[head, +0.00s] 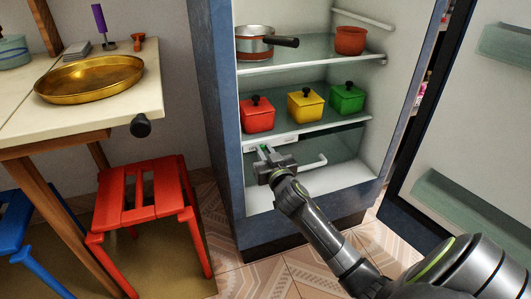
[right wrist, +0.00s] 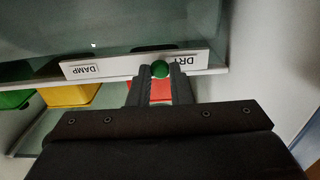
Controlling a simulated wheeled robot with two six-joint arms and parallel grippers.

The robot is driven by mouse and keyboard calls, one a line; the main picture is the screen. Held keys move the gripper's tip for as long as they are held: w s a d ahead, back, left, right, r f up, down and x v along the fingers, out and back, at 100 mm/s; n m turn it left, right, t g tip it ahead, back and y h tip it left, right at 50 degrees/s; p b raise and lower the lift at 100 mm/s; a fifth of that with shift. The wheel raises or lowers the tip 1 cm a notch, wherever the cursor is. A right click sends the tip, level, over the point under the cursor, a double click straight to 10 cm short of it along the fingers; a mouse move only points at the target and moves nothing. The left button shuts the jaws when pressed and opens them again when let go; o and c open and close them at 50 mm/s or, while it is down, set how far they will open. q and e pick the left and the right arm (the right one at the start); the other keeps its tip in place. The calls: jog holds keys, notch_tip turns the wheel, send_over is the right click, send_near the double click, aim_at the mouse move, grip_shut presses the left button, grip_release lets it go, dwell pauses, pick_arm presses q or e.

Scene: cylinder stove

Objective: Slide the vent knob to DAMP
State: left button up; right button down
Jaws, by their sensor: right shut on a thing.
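The vent knob (right wrist: 160,69) is a small green ball on a white strip (right wrist: 130,68) at the front edge of a fridge shelf. The label DRY (right wrist: 190,61) is right beside the knob. The label DAMP (right wrist: 82,69) is farther left along the strip in the right wrist view, which looks upside down. My right gripper (right wrist: 158,75) is shut on the knob, with one finger on each side. My left gripper is not in view.
Red (head: 257,114), yellow (head: 305,105) and green (head: 347,98) pots stand on the shelf above the strip. A saucepan (head: 255,43) is on the upper shelf. The fridge door (head: 470,140) stands open at right. A red stool (head: 150,195) and table (head: 130,85) are at left.

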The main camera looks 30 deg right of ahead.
aim_at(280, 141)
jog(key=d, duration=0.2)
jog(key=s+d, duration=0.1)
jog(key=d, duration=0.3)
jog(key=shift+s+b, duration=0.25)
jog(key=shift+b, duration=0.15)
jog(key=c, duration=1.4)
grip_release()
jog(key=shift+d, duration=0.15)
jog(key=shift+o, duration=0.2)
jog(key=shift+s, duration=0.1)
jog(key=shift+s, duration=0.25)
jog(key=p+v, duration=0.2)
jog(key=v, duration=1.4)
jog(key=shift+s+a+p, duration=0.3)
jog(key=shift+s+a, duration=0.05)
